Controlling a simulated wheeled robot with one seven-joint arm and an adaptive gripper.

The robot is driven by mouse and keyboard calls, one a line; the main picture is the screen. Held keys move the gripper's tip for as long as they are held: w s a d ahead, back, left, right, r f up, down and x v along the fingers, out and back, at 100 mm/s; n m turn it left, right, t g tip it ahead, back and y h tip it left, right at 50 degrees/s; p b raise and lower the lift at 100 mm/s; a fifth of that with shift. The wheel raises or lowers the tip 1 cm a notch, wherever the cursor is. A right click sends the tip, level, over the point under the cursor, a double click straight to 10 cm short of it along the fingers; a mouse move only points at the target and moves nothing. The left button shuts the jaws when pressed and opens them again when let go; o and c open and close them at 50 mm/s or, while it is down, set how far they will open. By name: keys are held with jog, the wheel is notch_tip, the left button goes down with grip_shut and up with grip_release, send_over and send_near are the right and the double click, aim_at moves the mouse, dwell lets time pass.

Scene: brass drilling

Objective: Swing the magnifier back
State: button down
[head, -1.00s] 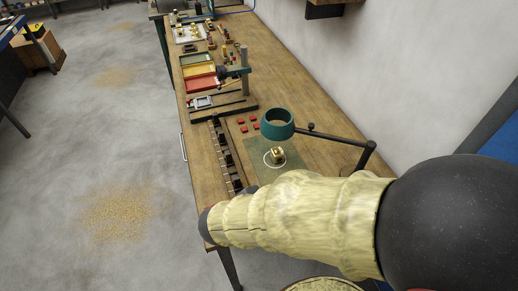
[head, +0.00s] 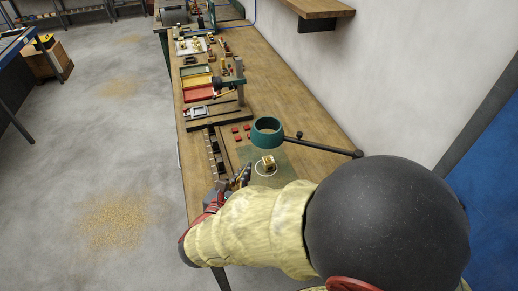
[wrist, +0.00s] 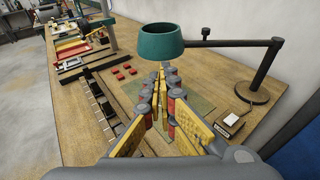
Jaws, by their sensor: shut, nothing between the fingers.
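The magnifier is a teal ring-shaped head (head: 267,130) on a thin dark arm (head: 322,145) above the bench. In the wrist view the magnifier head (wrist: 160,42) hangs ahead of and above my gripper, and its arm runs right to a post on a round dark base (wrist: 252,90). A small brass part (head: 268,163) sits in a white circle on a green mat (head: 248,158) below the head. My gripper (wrist: 163,72) is shut and empty, its yellow-padded fingers pointing at the area under the magnifier. I cannot tell the gap between fingertips and ring.
Small red blocks (wrist: 124,73) lie left of the mat, beside a long dark slotted rack (wrist: 100,105). A drill stand (head: 238,85) and red and yellow trays (head: 198,88) stand farther back. A small box (wrist: 231,125) sits near the magnifier base. The wall bounds the bench's right side.

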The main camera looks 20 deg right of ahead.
jog(key=b, duration=0.3)
send_near(261, 143)
jog(key=x, duration=0.5)
jog(key=shift+d+f, duration=0.3)
jog(key=shift+w+d+f, duration=0.1)
jog(key=shift+w+d, duration=0.3)
jog(key=shift+w, duration=0.15)
